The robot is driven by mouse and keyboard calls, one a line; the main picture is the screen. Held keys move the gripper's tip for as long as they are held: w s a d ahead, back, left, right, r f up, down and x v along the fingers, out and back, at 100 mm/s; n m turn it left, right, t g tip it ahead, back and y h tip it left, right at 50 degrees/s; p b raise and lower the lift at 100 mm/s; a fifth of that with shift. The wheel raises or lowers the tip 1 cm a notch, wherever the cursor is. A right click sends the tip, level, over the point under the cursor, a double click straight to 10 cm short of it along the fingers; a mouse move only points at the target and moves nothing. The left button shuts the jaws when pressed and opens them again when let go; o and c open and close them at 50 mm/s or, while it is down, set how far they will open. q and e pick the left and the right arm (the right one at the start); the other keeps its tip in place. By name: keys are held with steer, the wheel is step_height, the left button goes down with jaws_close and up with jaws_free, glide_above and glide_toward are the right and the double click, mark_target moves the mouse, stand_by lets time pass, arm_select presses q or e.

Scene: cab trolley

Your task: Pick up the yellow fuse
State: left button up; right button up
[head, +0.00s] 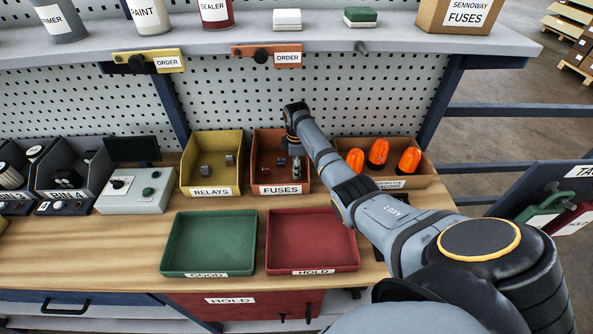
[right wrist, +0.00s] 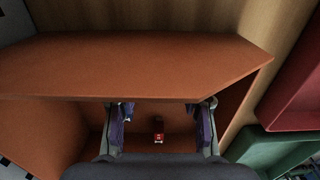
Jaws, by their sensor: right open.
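The orange-brown fuses bin (head: 284,188) stands at the back of the bench. Small dark and reddish fuses (head: 266,161) lie in it, too small to tell apart in the head view. No yellow fuse can be made out in either view. My right gripper (head: 295,163) reaches down into this bin, and in the right wrist view its two fingers (right wrist: 160,128) stand apart, open and empty. A small red fuse (right wrist: 158,138) shows on the bin floor between them. A bluish piece shows beside the left finger. My left gripper is not in view.
The yellow relays bin (head: 212,189) stands left of the fuses bin, and a bin with orange beacons (head: 379,153) right of it. The green tray (head: 210,243) and red hold tray (head: 312,240) in front are empty. A shelf (head: 330,42) overhangs behind.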

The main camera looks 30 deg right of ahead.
steer(key=shift+r, duration=0.1)
jaws_close()
